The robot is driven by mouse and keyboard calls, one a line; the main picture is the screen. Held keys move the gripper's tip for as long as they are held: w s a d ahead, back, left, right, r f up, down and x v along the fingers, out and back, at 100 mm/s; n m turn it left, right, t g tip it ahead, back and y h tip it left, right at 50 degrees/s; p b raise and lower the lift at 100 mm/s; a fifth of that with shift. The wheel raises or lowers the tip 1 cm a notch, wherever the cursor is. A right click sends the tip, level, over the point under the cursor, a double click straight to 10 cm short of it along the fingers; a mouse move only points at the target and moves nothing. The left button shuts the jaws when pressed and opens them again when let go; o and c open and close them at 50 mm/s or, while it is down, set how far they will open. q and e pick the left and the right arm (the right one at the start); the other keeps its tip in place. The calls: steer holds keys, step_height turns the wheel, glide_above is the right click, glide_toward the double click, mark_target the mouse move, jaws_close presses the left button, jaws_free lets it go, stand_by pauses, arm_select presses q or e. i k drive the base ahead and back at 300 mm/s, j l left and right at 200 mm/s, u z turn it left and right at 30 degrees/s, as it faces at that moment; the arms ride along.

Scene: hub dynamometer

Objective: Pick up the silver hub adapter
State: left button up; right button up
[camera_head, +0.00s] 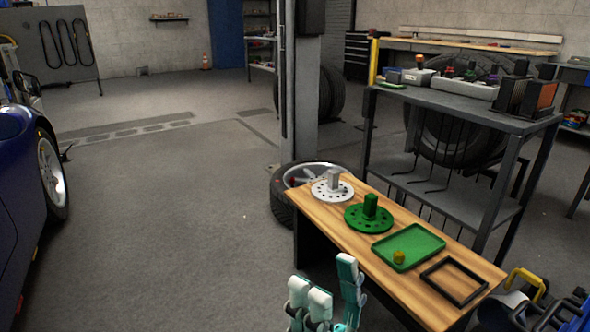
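The silver hub adapter (322,193) is a pale round flange with holes and an upright block on top. It sits flat at the far left end of the wooden-topped table (345,240), in full view. My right gripper (331,280) is at the bottom centre, its teal and white fingers pointing up and spread apart, with nothing visible between them. It is in front of the table's left side, well short of the adapter and apart from it. My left gripper is not in view.
A similar green adapter (368,217) sits close beside the silver one. Beyond it are a green tray (425,246) holding a small yellow piece (398,257) and an empty black frame (454,283). A wheel (283,208) lies behind the table's left end. Open floor (170,240) is left.

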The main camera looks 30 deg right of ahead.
mark_target(334, 191)
steer(key=i+z, duration=0.2)
steer(key=i, duration=0.25)
steer(key=i+j+z, duration=0.2)
steer(key=i, duration=0.2)
steer(key=i+j+z, duration=0.2)
steer(key=i, duration=0.2)
